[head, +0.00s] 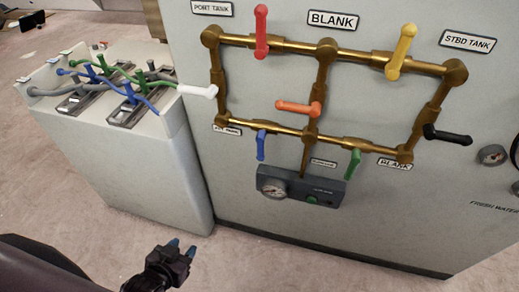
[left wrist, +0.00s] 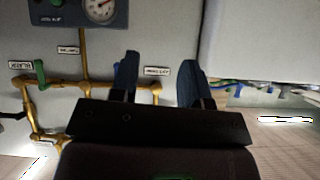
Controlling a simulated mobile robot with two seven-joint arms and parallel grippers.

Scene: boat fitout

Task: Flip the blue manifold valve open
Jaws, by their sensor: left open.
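The blue manifold valve handle (head: 261,145) is on the lower left run of the brass pipe manifold in the head view. It points roughly down, across its near-horizontal pipe. My left gripper (head: 182,247) is low in the head view, below and left of the blue handle and clearly apart from it. Its two blue-tipped fingers are spread and empty, and they also show in the left wrist view (left wrist: 158,60). My right gripper is in neither view.
Other handles sit on the manifold: red (head: 261,30), yellow (head: 401,52), orange (head: 299,108), white (head: 198,91), black (head: 447,134) and green (head: 352,164). A gauge box (head: 330,194) is below. A pale cabinet (head: 135,170) with coloured hoses stands left.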

